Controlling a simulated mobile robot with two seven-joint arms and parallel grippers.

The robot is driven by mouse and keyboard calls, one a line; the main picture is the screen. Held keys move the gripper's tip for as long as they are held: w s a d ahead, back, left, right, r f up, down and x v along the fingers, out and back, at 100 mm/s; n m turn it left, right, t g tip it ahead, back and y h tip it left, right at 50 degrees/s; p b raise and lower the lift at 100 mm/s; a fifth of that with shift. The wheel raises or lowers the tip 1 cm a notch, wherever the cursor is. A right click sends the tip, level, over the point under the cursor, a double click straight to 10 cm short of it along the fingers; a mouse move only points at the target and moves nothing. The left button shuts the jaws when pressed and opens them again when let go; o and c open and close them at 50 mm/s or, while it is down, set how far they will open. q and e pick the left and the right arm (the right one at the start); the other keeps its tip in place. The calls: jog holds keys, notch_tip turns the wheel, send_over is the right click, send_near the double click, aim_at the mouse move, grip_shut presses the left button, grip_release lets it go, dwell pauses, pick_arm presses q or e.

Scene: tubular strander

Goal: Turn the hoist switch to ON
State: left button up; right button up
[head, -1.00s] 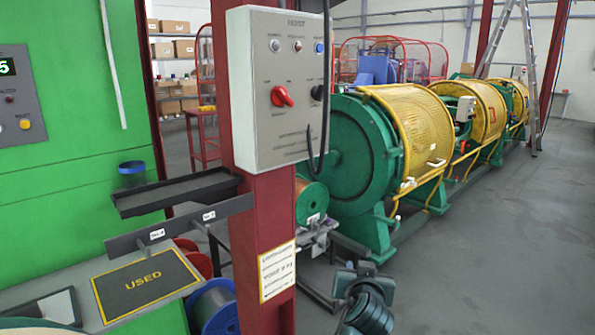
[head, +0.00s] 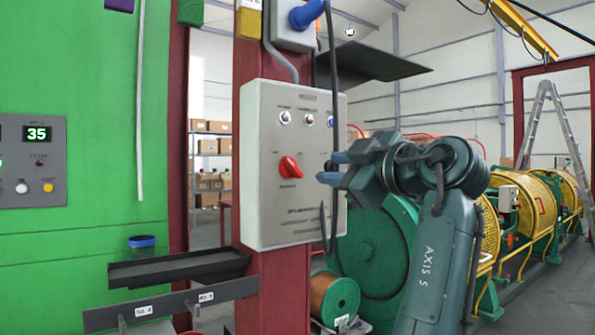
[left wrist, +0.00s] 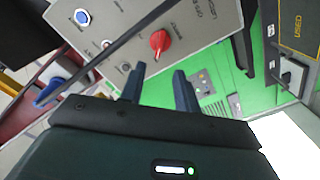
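The hoist control box (head: 265,215) is a light grey panel on a dark red column. Its red rotary switch (head: 290,167) sits left of centre on the face; the small labels around it are not readable. My left gripper (head: 326,168) is at the right part of the face, with its two blue-grey fingers pointing left towards the red switch. The fingers are apart and empty, and the switch is clear of them. In the left wrist view the red switch (left wrist: 159,42) lies just beyond the gap between the open fingertips (left wrist: 158,71). My right gripper is not in view.
A black cable (head: 333,80) hangs down the box's right side, close to my left gripper. A blue plug (head: 307,14) is above the box. A dark tray (head: 178,269) juts out at lower left. The green cabinet (head: 75,240) stands left; the yellow-caged strander (head: 541,212) stands right.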

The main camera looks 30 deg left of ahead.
aim_at(295, 167)
pick_arm(q)
jog(key=x, duration=1)
jog(key=shift+w+a+p, duration=0.2)
jog(key=shift+a+p, duration=0.15)
jog(key=shift+c, duration=0.4)
grip_shut()
